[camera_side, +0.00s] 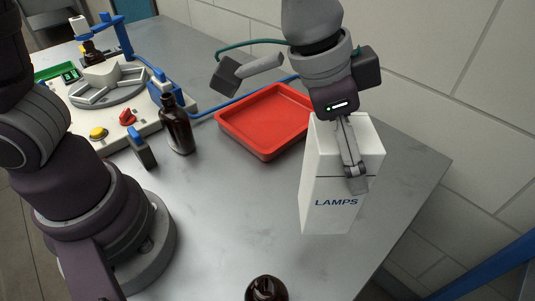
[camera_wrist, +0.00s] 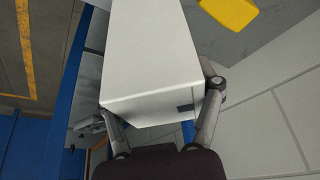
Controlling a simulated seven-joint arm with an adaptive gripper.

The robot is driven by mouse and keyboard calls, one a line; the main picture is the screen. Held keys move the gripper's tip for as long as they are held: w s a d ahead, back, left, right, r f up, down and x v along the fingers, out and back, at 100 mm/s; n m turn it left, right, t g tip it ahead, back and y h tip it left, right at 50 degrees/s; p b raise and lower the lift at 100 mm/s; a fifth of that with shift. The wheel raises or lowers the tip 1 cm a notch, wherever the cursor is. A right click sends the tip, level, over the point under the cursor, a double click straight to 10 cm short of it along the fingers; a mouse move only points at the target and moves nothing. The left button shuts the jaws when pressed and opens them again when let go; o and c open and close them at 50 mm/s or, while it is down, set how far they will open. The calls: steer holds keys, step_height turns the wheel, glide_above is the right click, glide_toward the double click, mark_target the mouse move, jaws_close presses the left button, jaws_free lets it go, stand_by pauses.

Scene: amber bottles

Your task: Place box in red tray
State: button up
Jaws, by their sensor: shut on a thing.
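A tall white box (camera_side: 333,205) marked LAMPS is upright at the right of the side view. My gripper (camera_side: 355,180) is above it with its fingers down along the box's sides, shut on it. In the wrist view the white box (camera_wrist: 150,55) fills the middle, between the two fingers of my gripper (camera_wrist: 160,108). The red tray (camera_side: 262,122) lies on the table behind and to the left of the box and looks empty. I cannot tell for sure whether the box's base touches the table. The wrist view does not show the red tray.
A dark amber bottle (camera_side: 176,128) stands left of the tray, and another (camera_side: 267,289) is at the front edge of the picture. A white machine (camera_side: 110,95) with yellow and red buttons is at the left. A wall stands behind the grey table (camera_side: 230,205), whose middle is clear.

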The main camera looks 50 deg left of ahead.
steer(key=a+f+n+t+y, duration=0.2)
steer(key=a+n, duration=0.6)
steer(key=a, duration=1.6)
steer(key=w+a+f, duration=0.1)
steer(key=w+f, duration=0.1)
steer(key=w, duration=0.6)
steer(key=w+a+f+y, duration=0.1)
steer(key=w+f, duration=0.2)
steer(key=w, duration=0.5)
steer(key=shift+a+f+g, duration=0.2)
steer(key=shift+a+g, duration=0.1)
steer(key=shift+g, duration=0.1)
steer(key=shift+w, duration=0.1)
steer(key=o, duration=1.2)
steer(key=shift+f, duration=0.1)
